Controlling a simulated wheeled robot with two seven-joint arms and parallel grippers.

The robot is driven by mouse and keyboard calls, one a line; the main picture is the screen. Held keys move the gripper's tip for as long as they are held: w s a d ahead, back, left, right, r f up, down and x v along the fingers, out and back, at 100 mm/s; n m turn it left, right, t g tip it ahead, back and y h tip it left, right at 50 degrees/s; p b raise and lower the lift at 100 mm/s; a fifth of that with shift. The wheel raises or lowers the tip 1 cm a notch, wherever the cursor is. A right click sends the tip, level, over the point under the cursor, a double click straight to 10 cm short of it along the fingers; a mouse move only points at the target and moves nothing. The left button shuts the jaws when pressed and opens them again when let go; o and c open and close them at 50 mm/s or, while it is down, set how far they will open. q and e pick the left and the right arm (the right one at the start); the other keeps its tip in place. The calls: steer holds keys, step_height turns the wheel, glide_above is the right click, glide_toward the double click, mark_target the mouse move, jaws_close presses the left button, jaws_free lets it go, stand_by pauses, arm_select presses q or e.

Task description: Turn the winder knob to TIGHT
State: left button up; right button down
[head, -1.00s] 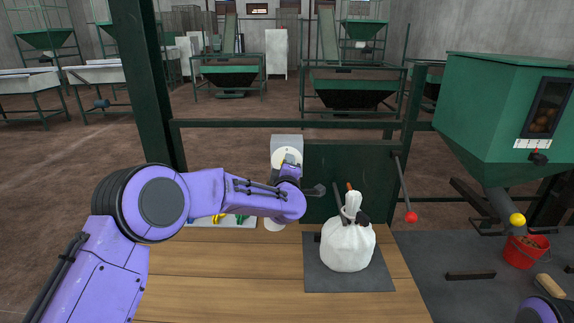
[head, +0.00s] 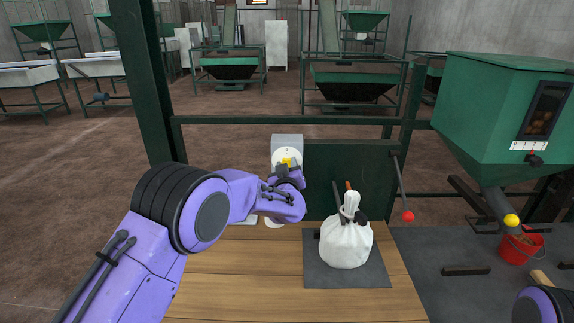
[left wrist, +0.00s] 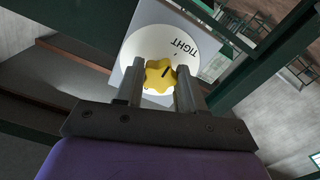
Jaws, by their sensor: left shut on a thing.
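The yellow lobed winder knob (left wrist: 158,75) sits on a white round dial (left wrist: 146,45) marked TIGHT in the left wrist view. A short dark line on the knob slants up and to the right, toward the side of the dial with the lettering; I cannot tell whether it lines up exactly. My left gripper (left wrist: 160,88) is shut on the knob, one finger on each side. In the head view the knob (head: 289,162) shows just above my left gripper (head: 283,171), on the grey winder housing (head: 287,142). My right gripper is out of view.
A tied white bag (head: 346,244) stands on a dark mat (head: 322,272) on the wooden table (head: 250,290). A red-tipped lever (head: 407,217) hangs right of it. A green hopper (head: 490,110) and a red bucket (head: 518,249) are at the right.

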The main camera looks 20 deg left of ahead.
arm_select(q)
steer(key=shift+s+f+m+p, duration=0.15)
steer(key=shift+m+p, duration=0.1)
steer(key=shift+m, duration=1.55)
steer(key=shift+w+f+m+p, duration=0.1)
steer(key=shift+m+p, duration=0.1)
steer(key=shift+m, duration=1.6)
steer(key=o, duration=1)
steer(key=shift+o, duration=0.2)
steer(key=shift+r, duration=0.1)
